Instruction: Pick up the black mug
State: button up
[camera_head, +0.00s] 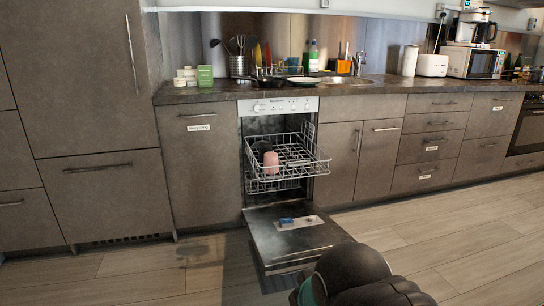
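A dark, round-looking object (262,147), which may be the black mug, sits in the pulled-out upper rack of the open dishwasher. It is small here, and I cannot make out a handle. A pink cup (271,162) stands in front of it in the same rack and seems to cover part of it. Dark rounded parts of my own arm show at the bottom right, in front of the dishwasher door. The fingers of my gripper cannot be seen.
The dishwasher door (295,240) is folded down, low over the floor, with a blue item on it. The wire rack (305,160) juts out above it. The counter (210,93) holds a utensil pot, a pan and bottles. The floor at right is clear.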

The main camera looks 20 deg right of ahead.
aim_at(264, 147)
jog(key=u, duration=1)
jog(key=i, duration=3.25)
jog(key=z, duration=2.85)
